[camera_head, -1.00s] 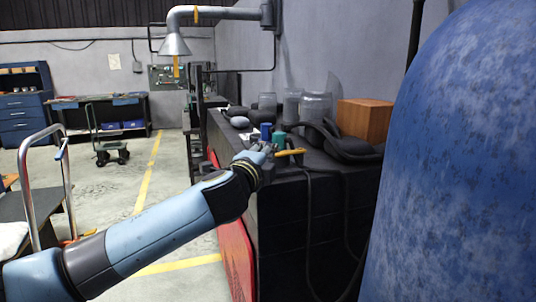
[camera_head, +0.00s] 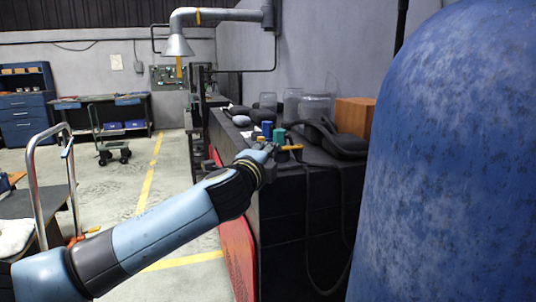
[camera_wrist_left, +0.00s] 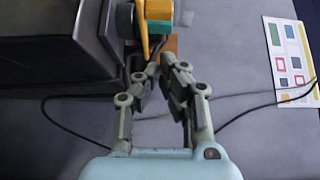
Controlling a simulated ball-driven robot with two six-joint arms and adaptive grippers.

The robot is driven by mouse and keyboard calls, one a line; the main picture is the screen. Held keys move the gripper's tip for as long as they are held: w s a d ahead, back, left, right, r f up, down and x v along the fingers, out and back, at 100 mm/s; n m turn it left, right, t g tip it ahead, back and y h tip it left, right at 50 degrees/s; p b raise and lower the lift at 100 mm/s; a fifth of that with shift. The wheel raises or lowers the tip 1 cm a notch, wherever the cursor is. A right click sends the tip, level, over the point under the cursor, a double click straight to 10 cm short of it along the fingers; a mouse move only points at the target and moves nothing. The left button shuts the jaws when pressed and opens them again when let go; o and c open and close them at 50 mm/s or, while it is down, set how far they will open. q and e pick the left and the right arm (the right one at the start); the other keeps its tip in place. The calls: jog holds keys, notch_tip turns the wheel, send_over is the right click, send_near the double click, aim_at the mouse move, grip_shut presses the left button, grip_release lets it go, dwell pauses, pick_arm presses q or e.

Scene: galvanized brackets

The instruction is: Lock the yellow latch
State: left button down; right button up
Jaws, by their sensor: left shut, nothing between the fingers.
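The yellow latch (camera_head: 291,148) shows in the head view as a short yellow-orange bar at the near end of the dark bench, just right of my left gripper (camera_head: 269,149). In the left wrist view the yellow latch arm (camera_wrist_left: 143,28) stands beside a teal part, at the top centre. My left gripper (camera_wrist_left: 161,64) has its fingertips together with nothing between them, just below the latch. An orange-brown piece lies right by the fingertips. I cannot tell whether the fingertips touch the latch. My right gripper is in neither view.
The dark bench (camera_head: 300,215) holds glass jars (camera_head: 314,107), an orange-brown box (camera_head: 355,117) and a teal cylinder (camera_head: 279,136). A large blue tank (camera_head: 460,170) blocks the right side. A cart (camera_head: 30,210) stands at left. The floor between is open.

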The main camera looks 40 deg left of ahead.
pick_arm(q)
jog(key=a+b+v, duration=0.1)
jog(key=b+v, duration=0.1)
jog(key=v, duration=0.7)
jog(key=shift+s+a, duration=0.2)
jog(key=shift+s, duration=0.25)
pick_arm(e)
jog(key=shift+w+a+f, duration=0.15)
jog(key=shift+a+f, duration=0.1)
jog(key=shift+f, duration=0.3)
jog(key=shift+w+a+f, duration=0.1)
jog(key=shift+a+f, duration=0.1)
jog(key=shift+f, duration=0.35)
